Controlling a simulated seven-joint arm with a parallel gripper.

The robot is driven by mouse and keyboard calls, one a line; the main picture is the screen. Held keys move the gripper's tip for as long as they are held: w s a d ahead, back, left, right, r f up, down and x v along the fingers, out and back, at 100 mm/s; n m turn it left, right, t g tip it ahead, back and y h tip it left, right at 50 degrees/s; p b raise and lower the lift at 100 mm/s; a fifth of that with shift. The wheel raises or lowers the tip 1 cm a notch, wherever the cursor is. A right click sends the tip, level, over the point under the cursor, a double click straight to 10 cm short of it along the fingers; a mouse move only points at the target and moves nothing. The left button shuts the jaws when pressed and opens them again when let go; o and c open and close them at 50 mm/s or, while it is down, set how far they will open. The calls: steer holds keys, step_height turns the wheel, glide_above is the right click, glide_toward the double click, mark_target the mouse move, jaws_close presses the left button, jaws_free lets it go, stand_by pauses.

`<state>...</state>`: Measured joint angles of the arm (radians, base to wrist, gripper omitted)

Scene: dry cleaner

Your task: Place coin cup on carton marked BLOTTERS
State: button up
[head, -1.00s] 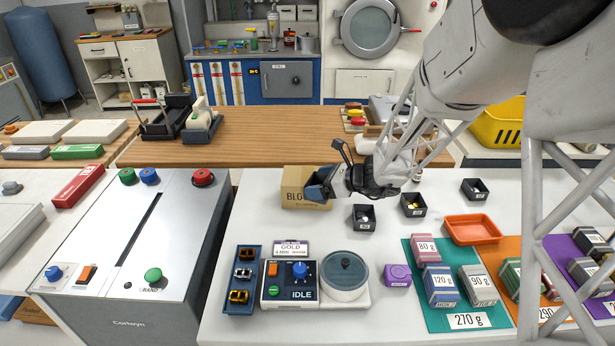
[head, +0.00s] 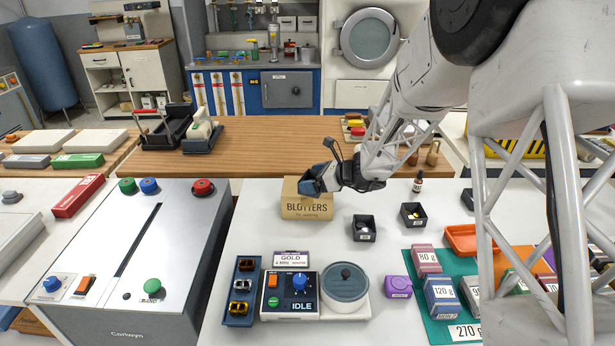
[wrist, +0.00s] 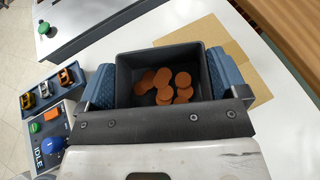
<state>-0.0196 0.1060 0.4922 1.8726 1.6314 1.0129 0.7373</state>
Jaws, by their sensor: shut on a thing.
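The coin cup (wrist: 160,62) is a small black square cup with several copper coins (wrist: 165,86) inside, seen from above in the wrist view. My gripper (wrist: 168,85) is shut on it, with blue pads against two opposite sides. In the head view my gripper (head: 308,186) is at the top of the tan carton marked BLOTTERS (head: 307,210) and hides most of the cup. The carton top also shows beyond the cup in the wrist view (wrist: 215,35). I cannot tell whether the cup touches the carton.
Two other black cups with small contents stand right of the carton, a near one (head: 364,228) and a farther one (head: 413,215). A dropper bottle (head: 418,185) stands behind them. A control box marked IDLE (head: 290,295) is in front. White table is bare left of the carton.

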mark_target(307, 176)
steer(key=w, duration=0.2)
steer(key=w+a, duration=0.1)
steer(key=w, duration=0.4)
steer(key=shift+w+a+f, duration=0.3)
steer(key=shift+f, duration=0.15)
steer(key=shift+f, duration=1.65)
steer(key=shift+f, duration=0.1)
steer(key=o, duration=0.7)
steer(key=shift+c, duration=0.2)
